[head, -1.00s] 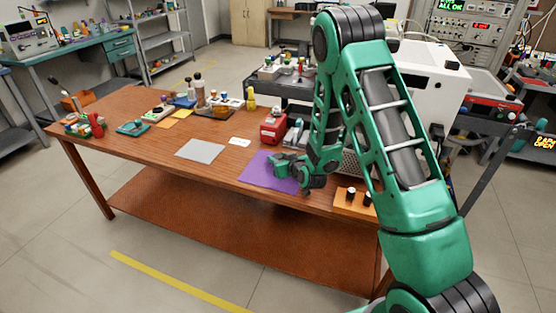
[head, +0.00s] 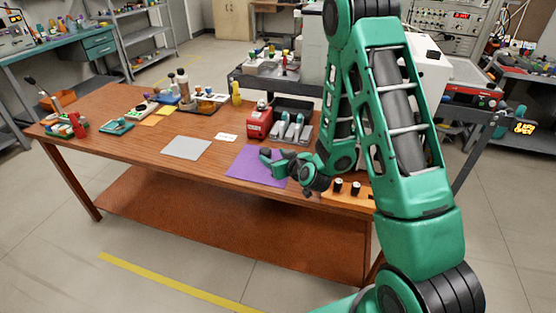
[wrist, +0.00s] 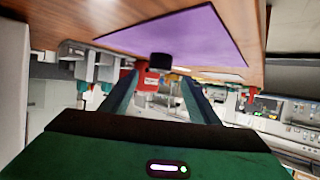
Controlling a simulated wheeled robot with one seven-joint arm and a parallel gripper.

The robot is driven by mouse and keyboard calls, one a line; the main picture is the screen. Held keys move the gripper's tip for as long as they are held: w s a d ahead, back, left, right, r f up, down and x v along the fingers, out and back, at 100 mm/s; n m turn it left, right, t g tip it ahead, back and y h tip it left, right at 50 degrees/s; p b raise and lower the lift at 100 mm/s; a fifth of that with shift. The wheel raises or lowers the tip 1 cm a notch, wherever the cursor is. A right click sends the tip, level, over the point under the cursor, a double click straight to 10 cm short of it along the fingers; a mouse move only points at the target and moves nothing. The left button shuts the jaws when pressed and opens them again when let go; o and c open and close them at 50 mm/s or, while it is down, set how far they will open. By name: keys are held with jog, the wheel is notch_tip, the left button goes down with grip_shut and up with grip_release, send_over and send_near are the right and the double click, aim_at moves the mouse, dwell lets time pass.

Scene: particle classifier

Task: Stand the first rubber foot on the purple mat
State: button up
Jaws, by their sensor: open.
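The purple mat (head: 243,171) lies near the front edge of the wooden table. My gripper (head: 267,160) is low over its right part, fingers pointing left. In the wrist view, which shows the table upside down, the purple mat (wrist: 190,35) spans the top. A black rubber foot (wrist: 160,61) stands upright against the mat, just past the open fingertips of my gripper (wrist: 160,80) and centred between them, with no visible contact. Two more black feet (head: 338,185) (head: 356,188) stand on an orange block (head: 345,200) to the right of the gripper.
A red box (head: 258,124) and a grey rack (head: 291,131) stand behind the mat. Bottles and trays crowd the far left. The table's front is mostly clear.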

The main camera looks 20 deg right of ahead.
jog(key=shift+v, duration=1.8)
jog(key=shift+a+r, duration=0.1)
jog(key=shift+r, duration=0.05)
jog(key=shift+r, duration=0.2)
jog(key=s+d+r+m+g+h, duration=0.1)
jog(key=s+d+r+g, duration=0.2)
jog(key=s+d, duration=0.3)
jog(key=s+d+r+m+g, duration=0.1)
jog(key=s+d+r+g, duration=0.2)
jog(key=s, duration=0.6)
jog(key=s+d+r+m+g+h, duration=0.1)
jog(key=s+d+r+g, duration=0.2)
jog(key=s+d, duration=0.3)
jog(key=s+r+m+g, duration=0.2)
jog(key=s+r, duration=0.1)
jog(key=s, duration=0.6)
jog(key=s+r+m+g, duration=0.2)
jog(key=s+r+m, duration=0.1)
jog(key=s, duration=0.6)
jog(key=shift+s+d, duration=0.25)
jog(key=shift+d, duration=0.2)
